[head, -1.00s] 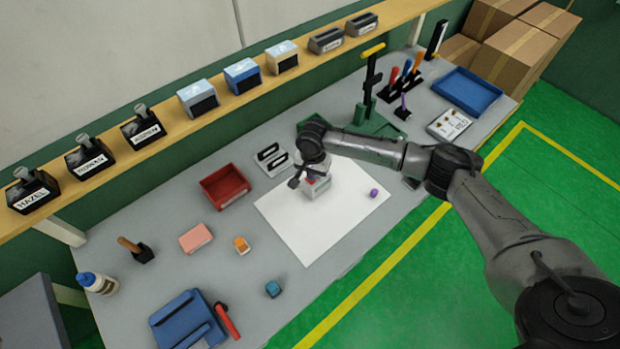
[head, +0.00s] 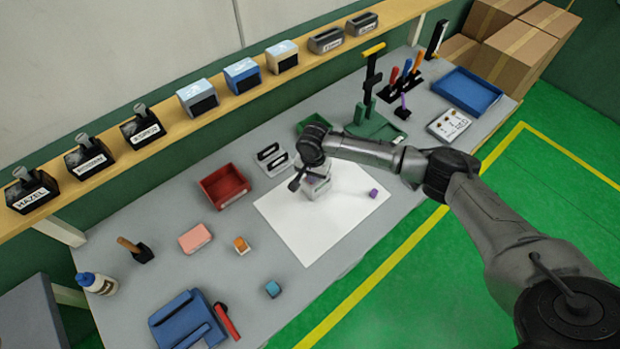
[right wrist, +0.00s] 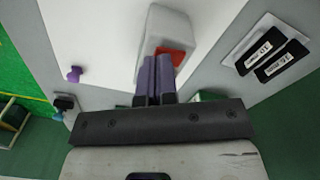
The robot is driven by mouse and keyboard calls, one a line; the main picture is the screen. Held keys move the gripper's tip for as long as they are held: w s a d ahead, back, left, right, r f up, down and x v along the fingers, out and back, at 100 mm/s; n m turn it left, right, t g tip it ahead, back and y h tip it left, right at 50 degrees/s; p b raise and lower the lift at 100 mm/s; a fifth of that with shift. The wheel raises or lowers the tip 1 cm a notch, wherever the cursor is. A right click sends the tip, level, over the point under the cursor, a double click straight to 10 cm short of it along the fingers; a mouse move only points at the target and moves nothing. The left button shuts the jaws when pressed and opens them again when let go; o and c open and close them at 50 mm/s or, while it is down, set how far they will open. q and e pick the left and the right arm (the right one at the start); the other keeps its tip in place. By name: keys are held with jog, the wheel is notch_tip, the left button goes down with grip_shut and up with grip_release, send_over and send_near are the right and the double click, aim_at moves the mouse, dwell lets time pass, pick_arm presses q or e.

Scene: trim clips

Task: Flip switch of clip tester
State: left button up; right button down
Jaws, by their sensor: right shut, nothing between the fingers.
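The clip tester is a small pale grey box (head: 317,190) standing on the white sheet (head: 300,235). In the right wrist view the box (right wrist: 165,22) has a red switch (right wrist: 175,54) on it. My right gripper (right wrist: 157,62) is shut with nothing between its fingers. In that view its fingertips overlap the red switch; I cannot tell whether they touch it. In the head view my right arm's wrist hides part of the box, and the red switch does not show. My left gripper is out of view.
A purple piece (head: 373,193) lies right of the box on the sheet. A panel with two black slots (head: 272,160) and a red bin (head: 225,186) stand to the left. A green stand (head: 373,125) is behind. The sheet's front is clear.

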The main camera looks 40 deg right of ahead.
jog(key=shift+f, duration=0.6)
dwell(0.3)
notch_tip(320, 180, up, 2)
jog(key=p, duration=0.3)
jog(key=shift+r, duration=0.25)
notch_tip(320, 180, up, 5)
jog(key=p, duration=0.6)
jog(key=shift+f, duration=0.2)
